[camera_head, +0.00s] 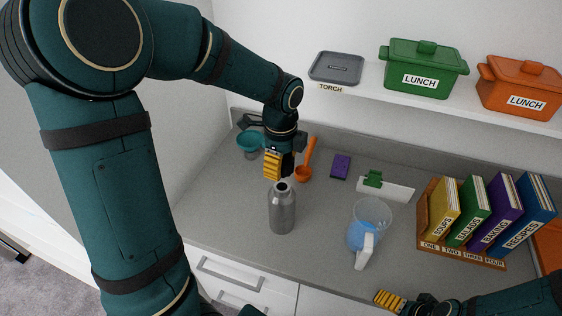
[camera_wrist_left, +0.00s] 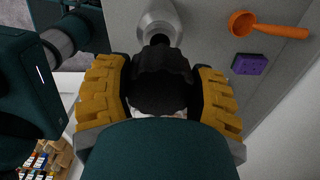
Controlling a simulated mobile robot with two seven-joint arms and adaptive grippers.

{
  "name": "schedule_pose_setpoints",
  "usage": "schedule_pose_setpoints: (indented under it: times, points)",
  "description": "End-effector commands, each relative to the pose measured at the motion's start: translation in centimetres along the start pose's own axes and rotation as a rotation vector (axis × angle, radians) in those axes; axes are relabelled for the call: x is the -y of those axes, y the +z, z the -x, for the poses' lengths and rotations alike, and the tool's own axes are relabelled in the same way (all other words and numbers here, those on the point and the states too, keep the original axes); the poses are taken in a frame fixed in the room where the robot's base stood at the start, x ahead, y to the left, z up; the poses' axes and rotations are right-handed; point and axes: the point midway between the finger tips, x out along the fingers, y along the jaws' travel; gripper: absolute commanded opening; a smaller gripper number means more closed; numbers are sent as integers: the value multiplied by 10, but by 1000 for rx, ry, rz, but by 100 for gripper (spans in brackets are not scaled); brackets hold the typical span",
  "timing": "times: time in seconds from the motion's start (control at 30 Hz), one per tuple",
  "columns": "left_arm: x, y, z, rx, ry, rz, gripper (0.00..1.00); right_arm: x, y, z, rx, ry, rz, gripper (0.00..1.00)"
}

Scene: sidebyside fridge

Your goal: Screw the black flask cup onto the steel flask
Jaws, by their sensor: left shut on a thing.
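The steel flask (camera_head: 283,210) stands upright on the grey counter, with its dark open mouth facing up. My left gripper (camera_head: 279,164) is just above the flask and shut on the black flask cup (camera_head: 288,167). In the left wrist view the cup (camera_wrist_left: 160,82) sits between the yellow finger pads of my left gripper (camera_wrist_left: 162,95). The flask's shoulder and mouth (camera_wrist_left: 158,22) show beyond the cup there, and the cup appears apart from the flask. My right gripper (camera_head: 402,301) is low at the right front; its finger gap is unclear.
A clear jug with blue contents (camera_head: 367,228) stands right of the flask. A book rack (camera_head: 462,252) stands at right.

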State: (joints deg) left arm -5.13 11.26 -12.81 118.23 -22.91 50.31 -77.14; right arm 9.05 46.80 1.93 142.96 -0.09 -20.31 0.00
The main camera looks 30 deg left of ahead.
Motion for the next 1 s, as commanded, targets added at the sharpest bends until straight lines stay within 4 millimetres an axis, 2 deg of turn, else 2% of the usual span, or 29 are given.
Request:
schedule_pose_setpoints:
  times: [0.6,1.0]
  points:
    - [0,0,-51,0,1,0,40,-14,5,-36,-3,4,-4,90]
    - [0,0,-56,0,1,0,40,-15,5,-40,-3,5,-4,90]
